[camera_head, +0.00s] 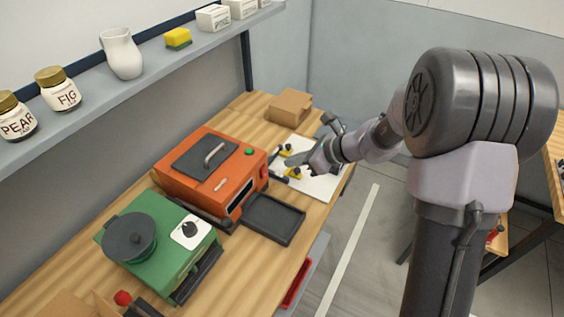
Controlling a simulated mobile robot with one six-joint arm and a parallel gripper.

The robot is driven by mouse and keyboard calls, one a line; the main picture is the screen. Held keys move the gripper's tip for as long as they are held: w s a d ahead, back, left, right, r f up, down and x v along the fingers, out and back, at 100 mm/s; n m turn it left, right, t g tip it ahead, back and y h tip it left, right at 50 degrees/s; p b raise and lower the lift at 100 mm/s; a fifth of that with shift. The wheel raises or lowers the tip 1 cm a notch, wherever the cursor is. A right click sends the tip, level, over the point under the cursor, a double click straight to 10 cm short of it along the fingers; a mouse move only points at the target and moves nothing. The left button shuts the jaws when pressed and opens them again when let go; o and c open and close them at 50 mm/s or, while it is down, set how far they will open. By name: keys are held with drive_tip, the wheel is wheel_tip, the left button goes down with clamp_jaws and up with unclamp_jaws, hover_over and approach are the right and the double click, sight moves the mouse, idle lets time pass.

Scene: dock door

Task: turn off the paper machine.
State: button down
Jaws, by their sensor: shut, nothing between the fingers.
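An orange machine (205,176) stands on the wooden bench, with a dark lid panel and grey handle on top. It has a green button (249,152), a small light lever on top and a dark slot in its front. A dark tray (273,218) sits before the slot. A green machine (160,245) with a round dark lid and a white dial plate (190,232) stands nearer. No label shows which one is the paper machine. My gripper (297,160) is shut and empty, over the white sheet right of the orange machine. Whether it touches anything is unclear.
The white sheet (318,186) carries small yellow and black parts. A cardboard box (289,107) lies behind it. A wall shelf (150,85) holds jars (58,89), a white jug (122,54) and a sponge (178,38). A red knob (123,298) shows at the bottom. Floor lies right of the bench.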

drive_tip(key=d+r, duration=0.1)
drive_tip(key=s+d+r, duration=0.1)
drive_tip(key=r, duration=0.1)
drive_tip(key=shift+s+d+r+p, duration=0.1)
drive_tip(key=shift+r+p, duration=0.2)
drive_tip(key=shift+p, duration=0.1)
drive_tip(key=s+a+r+n+g+h+b, duration=0.15)
drive_tip(key=s+n+b, duration=0.25)
drive_tip(key=s+n, duration=0.45)
drive_tip(key=s+a+r+n+h+b, duration=0.1)
drive_tip(key=s+r+n+h+b, duration=0.4)
drive_tip(key=s, duration=0.7)
drive_tip(key=s+d+f+n+t, duration=0.1)
drive_tip(key=s+d+f+n, duration=0.1)
drive_tip(key=s+n, duration=0.1)
drive_tip(key=s+d+f+n+b, duration=0.1)
drive_tip(key=s+f+n, duration=0.1)
drive_tip(key=s+n, duration=0.2)
drive_tip(key=shift+s+d+f+t, duration=0.15)
drive_tip(key=shift+s+d+t, duration=0.15)
drive_tip(key=shift+d+t, duration=0.05)
